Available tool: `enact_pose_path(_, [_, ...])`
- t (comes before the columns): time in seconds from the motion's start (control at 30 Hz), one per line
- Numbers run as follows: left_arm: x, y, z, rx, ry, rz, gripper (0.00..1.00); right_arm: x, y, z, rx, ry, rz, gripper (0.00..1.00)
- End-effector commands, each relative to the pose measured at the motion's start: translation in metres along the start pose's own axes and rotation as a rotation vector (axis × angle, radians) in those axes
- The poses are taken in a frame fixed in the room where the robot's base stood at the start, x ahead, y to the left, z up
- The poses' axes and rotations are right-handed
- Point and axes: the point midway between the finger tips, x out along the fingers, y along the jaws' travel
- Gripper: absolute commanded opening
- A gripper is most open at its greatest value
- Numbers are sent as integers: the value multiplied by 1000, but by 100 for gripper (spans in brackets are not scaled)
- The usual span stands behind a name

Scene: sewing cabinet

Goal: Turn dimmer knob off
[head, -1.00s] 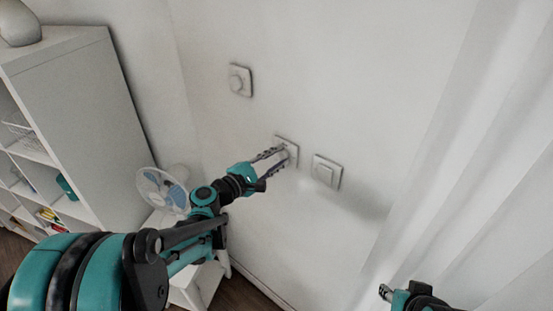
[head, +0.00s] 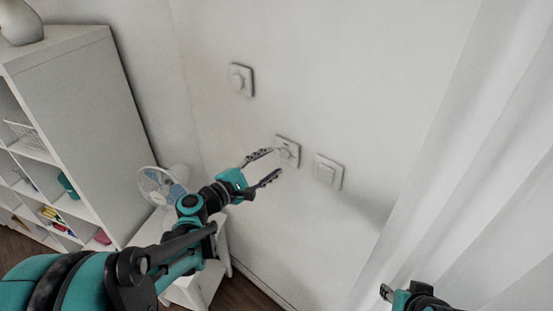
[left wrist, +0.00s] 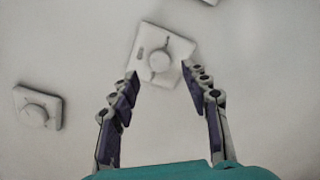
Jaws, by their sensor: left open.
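Three white square plates are on the wall in the head view. The middle plate carries a dimmer knob (head: 286,151), a round white knob that also shows in the left wrist view (left wrist: 160,60), with dark marks above and below it and a grey mark at its left. My left gripper (head: 262,166) is open and empty, just left of the middle plate. Its fingertips (left wrist: 158,70) are spread either side of the knob's lower part in the left wrist view, apparently not touching it. My right gripper (head: 387,292) shows only partly at the lower right.
Another knob plate (head: 241,80) is up to the left, and a third plate (head: 328,171) is close on the right. A white shelf (head: 85,110) and a fan (head: 160,186) on a small white table stand at left. A pale curtain (head: 460,160) hangs at right.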

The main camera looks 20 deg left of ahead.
Motion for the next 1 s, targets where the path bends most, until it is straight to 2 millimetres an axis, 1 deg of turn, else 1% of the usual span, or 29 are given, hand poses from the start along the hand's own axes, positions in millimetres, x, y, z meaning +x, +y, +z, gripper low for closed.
enact_pose_path(0.03, [-13,1,-1,0,5,4,47,0,0,0,0,0,0,40])
enact_pose_path(0.2, [-49,1,-1,-1,5,3,47,0,0,0,0,0,0,40])
enact_pose_path(0.3, [-65,1,-1,-1,4,3,47,0,0,0,0,0,0,40])
enact_pose_path(0.4, [-75,0,-1,-1,2,2,47,0,0,0,0,0,0,40])
enact_pose_path(0.57, [-81,0,0,0,1,1,47,0,0,0,0,0,0,40])
enact_pose_path(1.0, [-80,-1,0,5,1,-5,47,0,0,0,0,0,0,40])
